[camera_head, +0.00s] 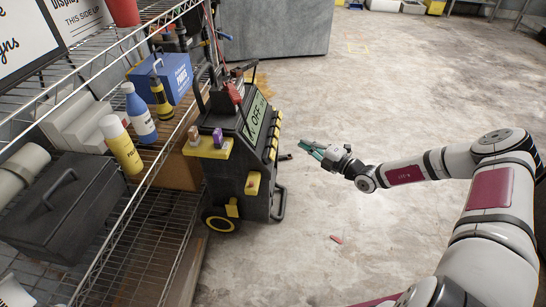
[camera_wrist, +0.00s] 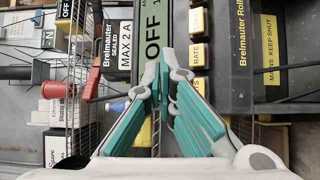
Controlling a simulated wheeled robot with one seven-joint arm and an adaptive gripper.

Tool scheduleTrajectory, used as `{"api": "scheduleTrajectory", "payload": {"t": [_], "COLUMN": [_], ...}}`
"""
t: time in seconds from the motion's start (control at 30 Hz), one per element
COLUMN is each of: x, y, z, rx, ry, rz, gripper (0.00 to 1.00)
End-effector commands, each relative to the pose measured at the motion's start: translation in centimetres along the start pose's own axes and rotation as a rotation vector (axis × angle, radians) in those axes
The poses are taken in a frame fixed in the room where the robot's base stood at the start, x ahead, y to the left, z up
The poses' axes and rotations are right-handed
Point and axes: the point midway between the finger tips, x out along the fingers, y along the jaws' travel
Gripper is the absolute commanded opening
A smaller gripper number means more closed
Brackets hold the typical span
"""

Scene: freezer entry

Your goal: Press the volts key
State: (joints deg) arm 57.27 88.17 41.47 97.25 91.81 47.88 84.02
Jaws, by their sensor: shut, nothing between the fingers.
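A black and yellow charger cart (camera_head: 238,165) stands left of my arm, with a lit green display (camera_head: 256,117) reading OFF. The display also shows in the wrist view (camera_wrist: 153,28). A column of yellow keys (camera_head: 274,142) runs beside the display. In the wrist view the keys (camera_wrist: 197,54) stand right of the display; one label reads RATE, and I cannot tell which key is volts. My gripper (camera_head: 303,144) has teal fingers, shut and empty, to the right of the cart and apart from it in the head view. In the wrist view its fingertips (camera_wrist: 163,76) overlap the panel's lower part.
A wire shelf (camera_head: 150,165) on the left holds a blue box (camera_head: 172,75), bottles and a dark toolbox (camera_head: 65,205). A red clamp (camera_wrist: 92,82) hangs at the cart's side. A small red piece (camera_head: 336,239) lies on the floor.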

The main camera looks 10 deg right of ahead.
Motion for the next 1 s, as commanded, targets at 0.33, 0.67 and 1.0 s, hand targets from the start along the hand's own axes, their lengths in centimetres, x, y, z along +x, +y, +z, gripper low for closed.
{"api": "scheduleTrajectory", "payload": {"t": [0.33, 0.67, 1.0], "x": [0.3, 2.9, 5.5], "y": [-0.2, -2.3, -4.0], "z": [-0.3, -2.2, -4.1], "rx": [-0.002, 0.0, -0.002], "ry": [0.002, 0.004, 0.003], "rz": [0.0, 0.0, 0.0], "gripper": [0.0, 0.0, 0.0]}}
